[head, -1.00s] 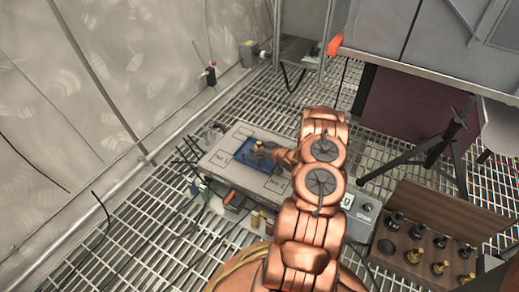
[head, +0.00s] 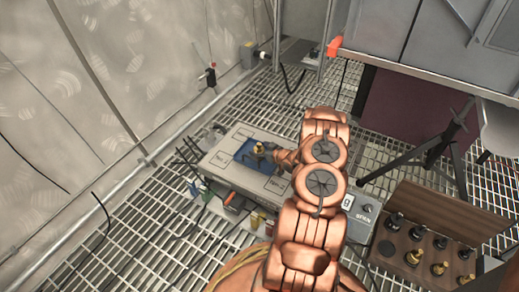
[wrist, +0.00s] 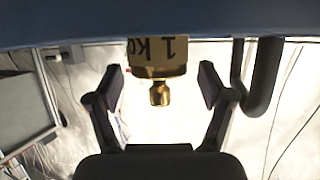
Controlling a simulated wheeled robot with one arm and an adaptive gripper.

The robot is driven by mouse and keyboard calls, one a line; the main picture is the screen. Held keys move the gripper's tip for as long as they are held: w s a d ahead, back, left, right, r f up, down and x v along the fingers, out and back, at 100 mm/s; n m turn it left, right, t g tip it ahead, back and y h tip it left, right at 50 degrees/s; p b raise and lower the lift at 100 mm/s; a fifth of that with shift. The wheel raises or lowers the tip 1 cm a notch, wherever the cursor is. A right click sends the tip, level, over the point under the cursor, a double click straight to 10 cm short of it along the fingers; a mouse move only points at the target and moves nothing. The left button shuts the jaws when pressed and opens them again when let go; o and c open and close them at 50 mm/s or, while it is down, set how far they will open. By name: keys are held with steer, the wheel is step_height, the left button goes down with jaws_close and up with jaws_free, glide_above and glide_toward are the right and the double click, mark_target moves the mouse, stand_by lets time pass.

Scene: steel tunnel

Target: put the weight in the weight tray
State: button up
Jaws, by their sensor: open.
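The brass weight (head: 258,149) stands upright on the blue weight tray (head: 245,157) on top of the scale. In the wrist view, which is upside down, the weight (wrist: 158,68) shows its "1 kg" marking and its knob. Its base meets the blue tray surface (wrist: 60,22). My gripper (head: 272,153) is just to the right of the weight in the head view. Its two fingers (wrist: 160,86) are spread, with clear gaps on both sides of the weight's knob. The fingertips are partly hidden in the head view.
The pale scale box (head: 215,157) has a display and knob at its right end. A wooden case (head: 440,205) with several brass and black weights is at the right. A black tripod (head: 435,150) stands behind it.

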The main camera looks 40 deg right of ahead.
steer(key=shift+g, duration=0.3)
steer(key=p+v, duration=0.1)
steer(key=v, duration=0.4)
steer(key=p+v, duration=0.2)
steer(key=v, duration=0.3)
steer(key=shift+s+d+r, duration=0.1)
steer(key=shift+s+r, duration=0.15)
steer(key=shift+r, duration=0.15)
steer(key=w+a+r+g+h, duration=0.1)
steer(key=a+r+g+h, duration=0.15)
steer(key=r, duration=0.45)
steer(key=w+a+r+g+h, duration=0.1)
steer(key=w+r+g, duration=0.1)
steer(key=r+g, duration=0.3)
steer(key=s+a+r+g, duration=0.2)
steer(key=s+a+r, duration=0.1)
steer(key=a+r, duration=0.5)
steer(key=s+a+r+g+y, duration=0.1)
steer(key=s+a+r, duration=0.3)
steer(key=s+a, duration=0.6)
steer(key=s+a+r+g+y, duration=0.1)
steer(key=s+a+r+g, duration=0.2)
steer(key=s+a, duration=0.6)
steer(key=s+a+r+g+y, duration=0.2)
steer(key=s+a+r, duration=0.5)
steer(key=s+a, duration=0.3)
steer(key=shift+s+a+g, duration=0.3)
steer(key=shift+a+g, duration=0.05)
steer(key=shift+a, duration=0.8)
steer(key=shift+r, duration=0.2)
